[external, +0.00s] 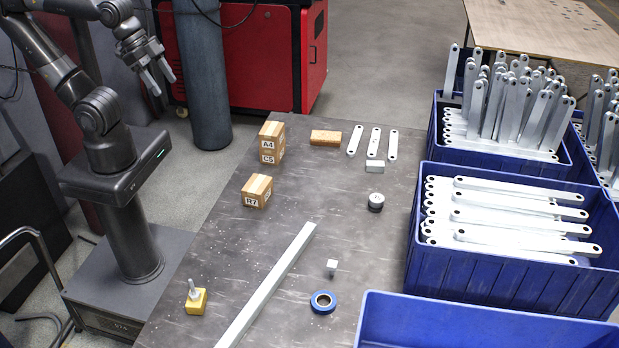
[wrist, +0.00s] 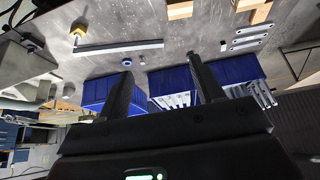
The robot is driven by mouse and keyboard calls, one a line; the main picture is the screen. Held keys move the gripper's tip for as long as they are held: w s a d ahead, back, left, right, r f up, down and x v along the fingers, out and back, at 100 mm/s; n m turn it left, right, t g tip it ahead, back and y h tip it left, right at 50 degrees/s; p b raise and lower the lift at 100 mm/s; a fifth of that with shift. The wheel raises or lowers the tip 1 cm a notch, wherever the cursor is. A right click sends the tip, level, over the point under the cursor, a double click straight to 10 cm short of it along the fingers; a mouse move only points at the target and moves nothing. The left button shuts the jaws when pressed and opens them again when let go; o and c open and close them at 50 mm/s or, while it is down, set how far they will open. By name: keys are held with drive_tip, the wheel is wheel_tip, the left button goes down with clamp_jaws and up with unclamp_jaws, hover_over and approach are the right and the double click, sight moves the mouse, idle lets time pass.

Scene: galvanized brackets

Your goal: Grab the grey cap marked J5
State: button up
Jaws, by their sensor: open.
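A round grey cap (external: 376,197) sits on a dark round base, or on a second dark cap, right of the table's middle. Its top has a mark too small to read, so I cannot confirm J5. My gripper (external: 163,86) is open and empty, raised at the upper left, beyond the table's far left side and well away from the cap. Its two fingers also show in the wrist view (wrist: 160,64).
The dark table (external: 285,220) has clear room around the cap. A grey block (external: 375,166) and flat metal brackets (external: 374,142) lie behind it. Labelled boxes (external: 257,190), a long bar (external: 268,285) and blue tape (external: 323,302) lie elsewhere. Blue bins (external: 500,285) stand at right.

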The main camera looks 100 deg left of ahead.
drive_tip(key=shift+o, duration=0.5)
drive_tip(key=w+a+r, duration=0.2)
drive_tip(key=w+r, duration=0.1)
drive_tip(key=w, duration=1.3)
drive_tip(key=g, duration=0.3)
hover_over(377, 198)
drive_tip(key=s, duration=0.2)
drive_tip(key=s+f+x, duration=0.1)
drive_tip(key=s+x, duration=0.2)
drive_tip(key=x, duration=0.8)
drive_tip(key=s+x, duration=0.2)
drive_tip(key=x, duration=1)
drive_tip(key=s+f+x, duration=0.1)
drive_tip(key=s+x, duration=0.2)
drive_tip(key=x, duration=0.8)
drive_tip(key=shift+t, duration=0.3)
drive_tip(key=shift+w+x, duration=0.2)
drive_tip(key=shift+x, duration=1.4)
drive_tip(key=shift+w+x, duration=0.2)
drive_tip(key=shift+x, duration=1.4)
drive_tip(key=shift+r, duration=0.1)
drive_tip(key=shift+c, duration=0.2)
